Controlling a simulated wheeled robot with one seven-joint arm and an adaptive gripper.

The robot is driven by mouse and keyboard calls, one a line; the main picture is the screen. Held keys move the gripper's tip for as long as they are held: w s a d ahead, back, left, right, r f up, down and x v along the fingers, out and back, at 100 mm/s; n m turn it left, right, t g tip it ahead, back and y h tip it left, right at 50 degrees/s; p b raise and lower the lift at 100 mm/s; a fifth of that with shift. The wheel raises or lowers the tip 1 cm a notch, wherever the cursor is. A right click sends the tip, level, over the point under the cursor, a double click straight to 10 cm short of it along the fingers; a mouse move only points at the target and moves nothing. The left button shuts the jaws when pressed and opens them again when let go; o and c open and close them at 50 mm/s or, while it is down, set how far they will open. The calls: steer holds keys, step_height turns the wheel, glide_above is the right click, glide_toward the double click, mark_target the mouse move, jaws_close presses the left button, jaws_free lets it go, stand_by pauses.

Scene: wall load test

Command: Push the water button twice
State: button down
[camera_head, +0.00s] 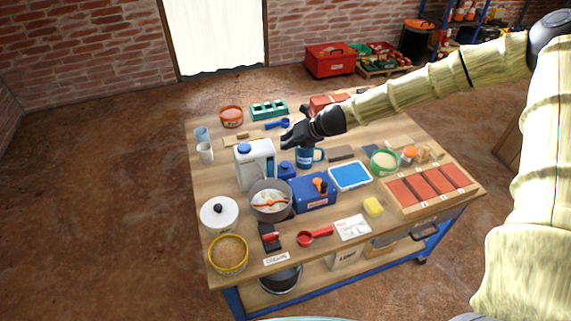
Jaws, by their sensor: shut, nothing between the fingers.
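A white jug-like container or dispenser (248,177) stands on the workbench, left of centre. A small blue round part (243,148) sits on its top; I cannot tell for sure whether this is the water button. My black gripper (287,138) comes in from the right, above the bench. It is shut and empty, with its fingertips pointing left, just up and to the right of the white container in the picture. I cannot see contact between them.
The wooden workbench (400,230) is crowded. A grey pot (270,212), a blue toolbox (314,197) and a white lidded pot (219,215) stand in front of the container. A brick tray (430,188) is at the right.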

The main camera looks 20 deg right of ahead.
mark_target(287, 162)
steer(key=shift+r, duration=0.1)
stand_by(0.5)
steer(key=shift+r+b, duration=0.8)
steer(key=shift+r, duration=1)
steer(key=shift+f, duration=0.1)
step_height(287, 162, down, 9)
steer(key=b, duration=0.8)
stand_by(0.5)
steer(key=shift+f, duration=0.25)
